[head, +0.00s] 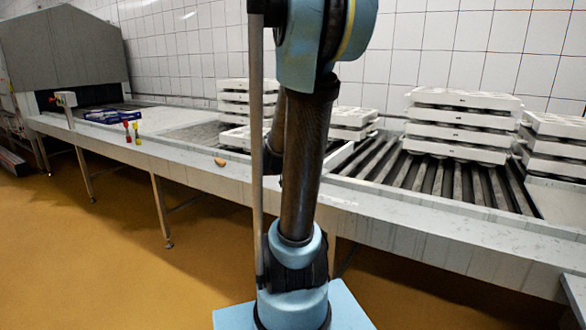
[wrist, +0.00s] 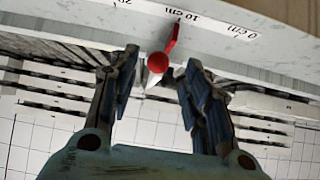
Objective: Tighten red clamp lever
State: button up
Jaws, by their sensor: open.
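The red clamp lever (wrist: 171,38) with a round red knob (wrist: 158,62) shows in the wrist view against a pale rail (wrist: 225,45) marked with a centimetre scale, near the 10 cm mark. My gripper (wrist: 161,58) is open. One finger is left of the knob and one right, with a clear gap on each side. Whether the knob lies fully between the fingertips in depth, I cannot tell. A white pointed piece shows just below the knob. In the head view my gripper is not in sight, and my arm hides the middle of the line.
White mould stacks (head: 461,124) stand on the roller conveyor (head: 440,179) to the right, with more behind my arm. Small red (head: 126,131) and yellow (head: 137,133) parts are on the line's left edge. A small tan object (head: 219,162) lies on the ledge. Floor on the left is clear.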

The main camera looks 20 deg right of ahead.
jog(key=v, duration=0.7)
jog(key=shift+f, duration=0.1)
jog(key=shift+s, duration=0.1)
dwell(0.4)
